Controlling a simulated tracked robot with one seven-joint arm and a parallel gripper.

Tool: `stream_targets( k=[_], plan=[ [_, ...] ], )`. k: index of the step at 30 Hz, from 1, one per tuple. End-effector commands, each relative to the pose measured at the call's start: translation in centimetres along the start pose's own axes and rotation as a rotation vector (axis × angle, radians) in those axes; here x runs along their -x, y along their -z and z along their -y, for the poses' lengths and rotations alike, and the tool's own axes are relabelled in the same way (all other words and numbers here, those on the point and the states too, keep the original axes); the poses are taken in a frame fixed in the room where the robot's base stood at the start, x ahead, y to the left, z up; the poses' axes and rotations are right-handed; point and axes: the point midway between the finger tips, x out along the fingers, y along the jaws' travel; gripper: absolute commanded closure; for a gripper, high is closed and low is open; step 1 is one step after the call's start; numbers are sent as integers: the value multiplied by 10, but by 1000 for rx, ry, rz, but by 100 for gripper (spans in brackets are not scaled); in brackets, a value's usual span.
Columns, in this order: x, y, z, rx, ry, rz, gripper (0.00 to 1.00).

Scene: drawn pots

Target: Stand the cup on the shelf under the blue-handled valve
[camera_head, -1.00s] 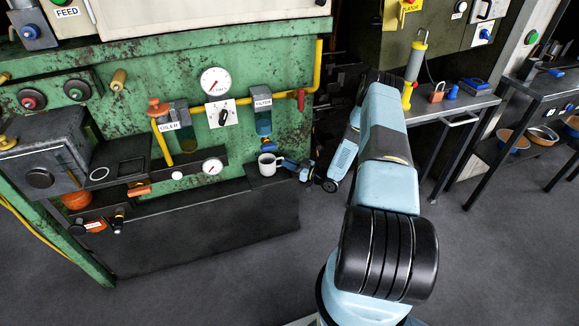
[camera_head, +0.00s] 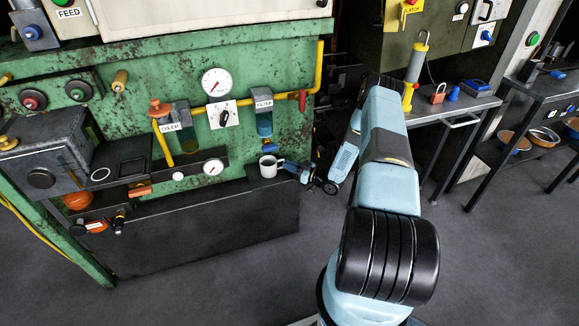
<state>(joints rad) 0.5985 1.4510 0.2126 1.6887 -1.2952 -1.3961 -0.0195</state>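The white cup (camera_head: 268,167) is upright at the small dark shelf (camera_head: 258,182) on the front of the green machine. It is below the filter unit, whose blue-handled valve (camera_head: 268,146) is just above the cup. My gripper (camera_head: 281,165) reaches in from the right, with its tip right at the cup's right side. The fingers are small and partly hidden, so I cannot tell whether they are shut on the cup or just beside it. I also cannot tell whether the cup's base fully rests on the shelf.
A red-handled valve (camera_head: 302,100) sits on the yellow pipe to the upper right. The oiler (camera_head: 177,125) and a lower gauge (camera_head: 213,167) are to the left. A side table (camera_head: 428,112) with a padlock (camera_head: 438,94) is at right. Grey floor is open in front.

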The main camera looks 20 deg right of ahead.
Motion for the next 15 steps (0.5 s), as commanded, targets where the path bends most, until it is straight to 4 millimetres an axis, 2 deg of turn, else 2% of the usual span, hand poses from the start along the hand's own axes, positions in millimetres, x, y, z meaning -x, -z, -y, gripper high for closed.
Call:
stream_targets(
  k=[2, 9, 15],
  plan=[
    [0, 0, 0, 0, 0, 0, 83],
    [0, 0, 0, 0, 0, 0, 60],
    [0, 0, 0, 0, 0, 0, 60]
  ],
)
